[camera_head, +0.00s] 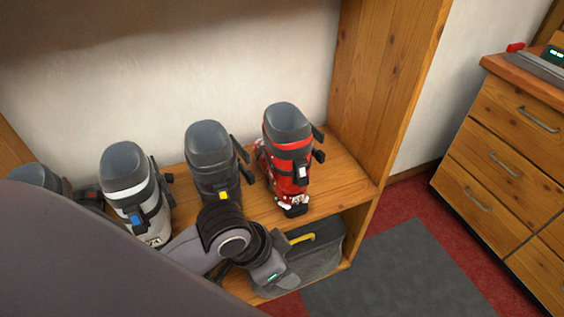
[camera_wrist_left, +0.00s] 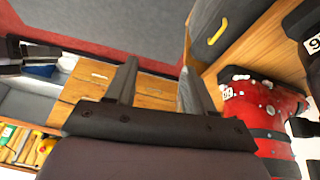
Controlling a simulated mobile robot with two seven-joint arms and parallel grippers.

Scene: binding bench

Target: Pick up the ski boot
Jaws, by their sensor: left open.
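Several ski boots stand upright in a row on a wooden shelf (camera_head: 345,184). A red boot with a dark cuff (camera_head: 291,168) is at the right end. Left of it are a dark grey boot with a yellow buckle (camera_head: 212,160) and a white-and-grey boot with a blue buckle (camera_head: 130,182). A dark boot (camera_head: 40,178) at far left is partly hidden by my arm. My left arm reaches in front of the shelf, below the grey and red boots. In the left wrist view my left gripper (camera_wrist_left: 160,88) is open and empty; the red boot (camera_wrist_left: 262,115) is beside it, apart from the fingers.
A grey box with a yellow handle (camera_head: 325,255) sits under the shelf, behind my wrist. The wooden side panel (camera_head: 385,80) stands right of the red boot. A drawer cabinet (camera_head: 505,150) is at right. A grey mat (camera_head: 400,270) lies on clear red floor.

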